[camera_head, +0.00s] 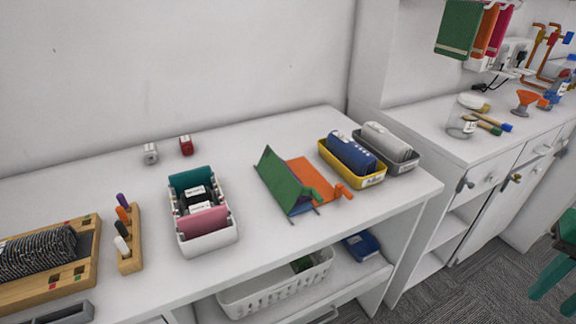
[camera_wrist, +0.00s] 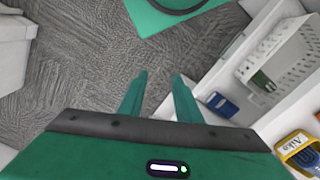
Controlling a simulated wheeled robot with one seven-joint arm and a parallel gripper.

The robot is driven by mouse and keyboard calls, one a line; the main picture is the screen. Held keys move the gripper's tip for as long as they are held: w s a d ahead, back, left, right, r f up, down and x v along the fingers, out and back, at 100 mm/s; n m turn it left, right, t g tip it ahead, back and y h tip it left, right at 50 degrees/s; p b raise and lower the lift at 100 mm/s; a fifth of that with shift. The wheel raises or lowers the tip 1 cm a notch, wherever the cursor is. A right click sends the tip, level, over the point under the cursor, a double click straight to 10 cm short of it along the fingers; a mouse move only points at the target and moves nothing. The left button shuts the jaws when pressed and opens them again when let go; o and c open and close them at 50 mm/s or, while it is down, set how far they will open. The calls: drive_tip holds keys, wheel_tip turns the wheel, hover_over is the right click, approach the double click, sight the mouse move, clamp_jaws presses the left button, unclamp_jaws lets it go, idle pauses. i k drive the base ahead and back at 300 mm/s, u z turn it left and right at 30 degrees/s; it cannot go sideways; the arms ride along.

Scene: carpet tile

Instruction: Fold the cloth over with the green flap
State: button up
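In the head view the cloth lies on the white counter. Its green flap (camera_head: 283,182) is tilted up along the left side, and its orange part (camera_head: 314,174) lies to the right, with small tabs at the near right corner. My gripper (camera_wrist: 160,75) shows in the wrist view with its two green fingers apart and nothing between them. It points down over the carpet, in front of the counter and away from the cloth. In the head view only a green part of my arm shows at the right edge. The cloth is not in the wrist view.
A yellow bin (camera_head: 352,160) and a grey bin (camera_head: 391,148) stand close right of the cloth. A white bin (camera_head: 203,212) stands to its left. A white basket (camera_head: 277,284) and a blue item (camera_head: 361,246) are on the shelf below. The counter behind the cloth is clear.

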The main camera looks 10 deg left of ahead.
sight(286, 188)
drive_tip(key=k, duration=0.95)
drive_tip(key=z, duration=0.05)
